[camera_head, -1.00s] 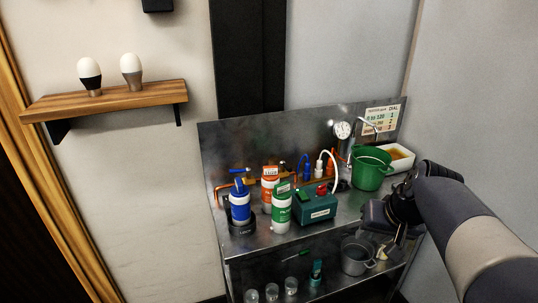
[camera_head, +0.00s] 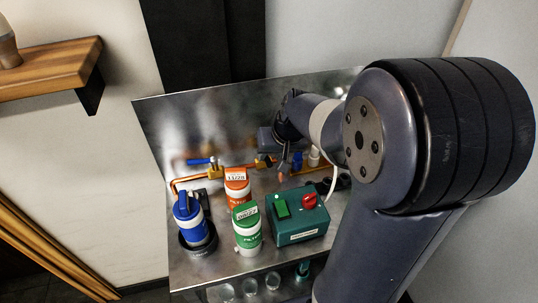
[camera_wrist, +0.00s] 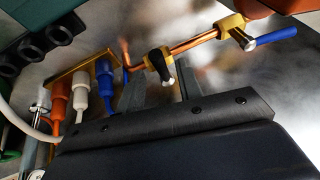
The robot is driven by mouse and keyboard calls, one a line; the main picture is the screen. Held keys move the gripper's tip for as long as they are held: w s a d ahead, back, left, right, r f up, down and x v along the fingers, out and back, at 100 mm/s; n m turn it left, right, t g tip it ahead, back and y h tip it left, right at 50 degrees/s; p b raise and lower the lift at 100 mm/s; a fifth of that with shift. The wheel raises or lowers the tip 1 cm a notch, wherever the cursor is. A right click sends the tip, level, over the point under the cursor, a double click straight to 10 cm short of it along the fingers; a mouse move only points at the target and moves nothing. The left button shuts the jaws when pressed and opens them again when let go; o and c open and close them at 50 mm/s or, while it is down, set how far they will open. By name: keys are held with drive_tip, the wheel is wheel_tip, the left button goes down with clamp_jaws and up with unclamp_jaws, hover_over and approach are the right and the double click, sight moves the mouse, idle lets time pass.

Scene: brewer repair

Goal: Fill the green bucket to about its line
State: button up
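The green bucket is not clearly in view now; my arm covers the right side of the bench in the head view. My gripper (camera_head: 275,143) is over the back of the bench, by the copper pipe (camera_head: 220,172). In the wrist view my gripper's fingers (camera_wrist: 160,88) stand apart, with nothing seen held. A black-handled brass valve (camera_wrist: 160,65) on the pipe shows just beyond the gap between the fingers. A blue-handled valve (camera_wrist: 272,36) is further right; its handle also shows in the head view (camera_head: 200,161).
Orange, white and blue connectors (camera_wrist: 107,85) stand left of the fingers. A blue canister (camera_head: 188,210), an orange-topped bottle (camera_head: 236,182), a green-topped bottle (camera_head: 247,230) and a teal box (camera_head: 298,220) crowd the bench front. A wooden shelf (camera_head: 50,72) is on the left wall.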

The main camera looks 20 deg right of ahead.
drive_tip(key=shift+x, duration=0.95)
drive_tip(key=shift+c, duration=0.5)
clamp_jaws()
